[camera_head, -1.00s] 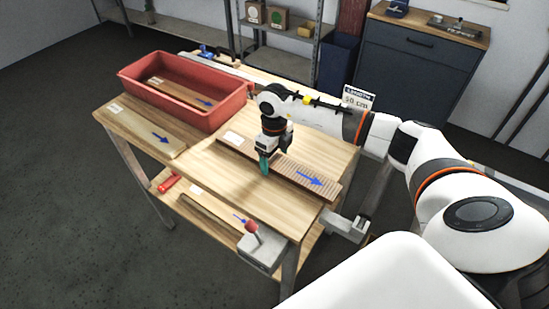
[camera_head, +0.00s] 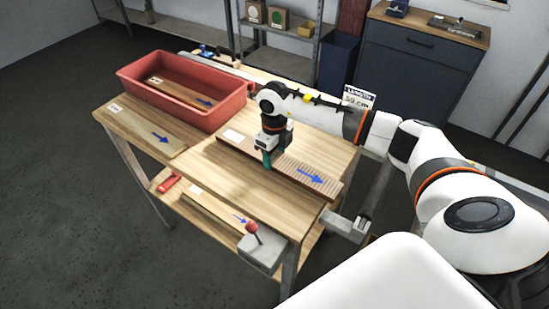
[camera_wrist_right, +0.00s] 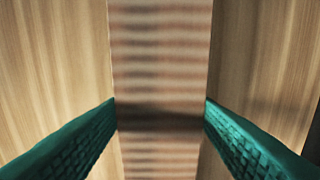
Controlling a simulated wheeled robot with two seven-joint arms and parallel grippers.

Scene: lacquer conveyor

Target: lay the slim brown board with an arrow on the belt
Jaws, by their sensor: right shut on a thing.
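The slim brown board (camera_head: 291,167) lies on the wooden table top, with a ribbed upper face, a pale label at its far left end and a blue arrow at its near right end. My right gripper (camera_head: 267,162) points down over its middle and is shut on it. In the right wrist view the ribbed board (camera_wrist_right: 160,60) runs between the two green fingers (camera_wrist_right: 160,116), one along each long edge. The board still appears to rest on the table. My left gripper is not in view. I cannot make out the belt.
A red bin (camera_head: 150,92) with a board inside stands at the table's far left. A wider light board (camera_head: 135,127) with an arrow lies in front of it. The lower shelf holds another board (camera_head: 212,208). A red-knobbed lever box (camera_head: 260,252) sits at the near corner.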

